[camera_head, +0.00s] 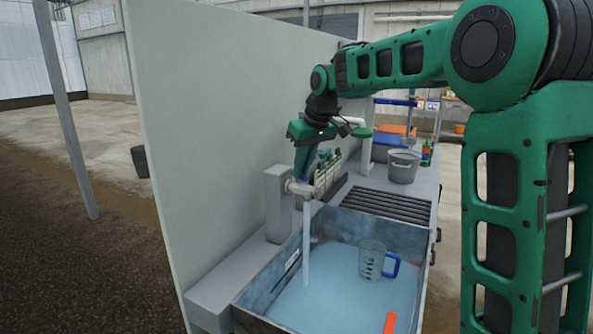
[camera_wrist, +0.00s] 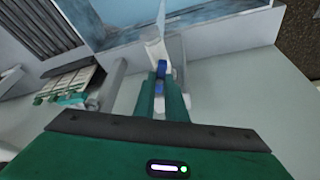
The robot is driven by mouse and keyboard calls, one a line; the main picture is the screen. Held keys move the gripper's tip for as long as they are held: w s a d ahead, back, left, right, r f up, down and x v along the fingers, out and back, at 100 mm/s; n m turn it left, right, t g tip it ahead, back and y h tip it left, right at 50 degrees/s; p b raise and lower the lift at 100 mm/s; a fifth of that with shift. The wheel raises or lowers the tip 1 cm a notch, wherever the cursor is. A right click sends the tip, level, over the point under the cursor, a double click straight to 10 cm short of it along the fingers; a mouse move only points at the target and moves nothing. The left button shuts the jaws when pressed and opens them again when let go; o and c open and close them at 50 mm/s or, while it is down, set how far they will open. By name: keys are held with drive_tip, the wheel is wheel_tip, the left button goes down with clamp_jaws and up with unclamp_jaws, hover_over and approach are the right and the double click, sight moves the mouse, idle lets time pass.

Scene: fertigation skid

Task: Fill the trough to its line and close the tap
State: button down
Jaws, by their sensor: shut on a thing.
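The trough (camera_head: 262,278) is a grey metal basin with pale blue water (camera_head: 335,300) in it. A pale stream (camera_head: 307,245) falls from the tap (camera_head: 299,188) into the water. The tap's pale spout also shows in the wrist view (camera_wrist: 154,50). A small pale strip (camera_head: 292,262) with a dark mark is on the trough's left inner wall; I cannot read it or judge the level against it. My gripper (camera_wrist: 161,78) is shut on the blue tap handle (camera_wrist: 161,69). In the head view, my gripper (camera_head: 303,172) hides most of the handle.
A clear jug (camera_head: 371,261) with a blue handle and an orange thing (camera_head: 390,322) are in the trough. A slatted drainer (camera_head: 385,205) and a grey bucket (camera_head: 403,166) lie beyond. A tall pale panel (camera_head: 215,130) stands close on the left.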

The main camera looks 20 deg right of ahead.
drive_tip(key=shift+w+r, duration=0.1)
idle(0.3)
drive_tip(key=c, duration=1.8)
unclamp_jaws()
drive_tip(key=v, duration=1)
drive_tip(key=shift+r, duration=0.2)
drive_tip(key=shift+o, duration=0.6)
drive_tip(key=shift+d, duration=0.1)
